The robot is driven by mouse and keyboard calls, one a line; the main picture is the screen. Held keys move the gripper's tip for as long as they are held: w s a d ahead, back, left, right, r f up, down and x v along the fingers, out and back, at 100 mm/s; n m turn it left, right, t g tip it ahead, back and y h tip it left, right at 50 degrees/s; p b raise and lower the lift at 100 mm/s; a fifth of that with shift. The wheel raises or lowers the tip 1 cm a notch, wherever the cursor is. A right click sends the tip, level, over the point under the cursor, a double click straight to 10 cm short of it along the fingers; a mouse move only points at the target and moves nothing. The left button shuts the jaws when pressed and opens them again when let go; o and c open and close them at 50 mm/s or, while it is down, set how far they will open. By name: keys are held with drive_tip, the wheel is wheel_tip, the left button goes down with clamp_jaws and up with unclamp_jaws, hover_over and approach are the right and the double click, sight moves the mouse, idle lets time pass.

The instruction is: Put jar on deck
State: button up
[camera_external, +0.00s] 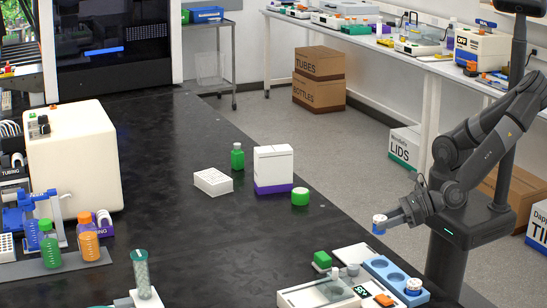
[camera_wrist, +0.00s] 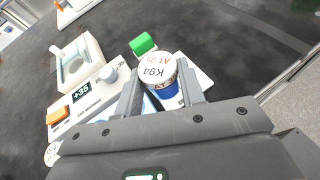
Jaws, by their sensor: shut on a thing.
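In the wrist view my gripper (camera_wrist: 160,88) is shut on the jar (camera_wrist: 156,70), whose white lid carries printed text and faces the camera. The likely deck is a blue block with round wells (camera_external: 377,264) at the bench's right edge. Another white-lidded jar (camera_external: 413,287) sits at its near end. In the wrist view the deck is mostly hidden behind my gripper and the jar.
A white instrument (camera_external: 300,297) with a +35 display stands beside the blue block; it also shows in the wrist view (camera_wrist: 100,88). A green block (camera_external: 322,259) and a white plate (camera_external: 352,254) are near it.

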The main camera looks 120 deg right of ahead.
drive_tip(key=shift+n+y, duration=0.3)
drive_tip(key=shift+n, duration=0.1)
drive_tip(key=a+f, duration=0.1)
drive_tip(key=a, duration=0.4)
drive_tip(key=s+a+f, duration=0.1)
drive_tip(key=a, duration=0.3)
drive_tip(key=s+a+f, duration=0.1)
drive_tip(key=a, duration=0.4)
drive_tip(key=shift+s+a+f, duration=0.15)
drive_tip(key=shift+a+f, duration=0.15)
drive_tip(key=shift+f, duration=2.1)
drive_tip(key=o, duration=0.8)
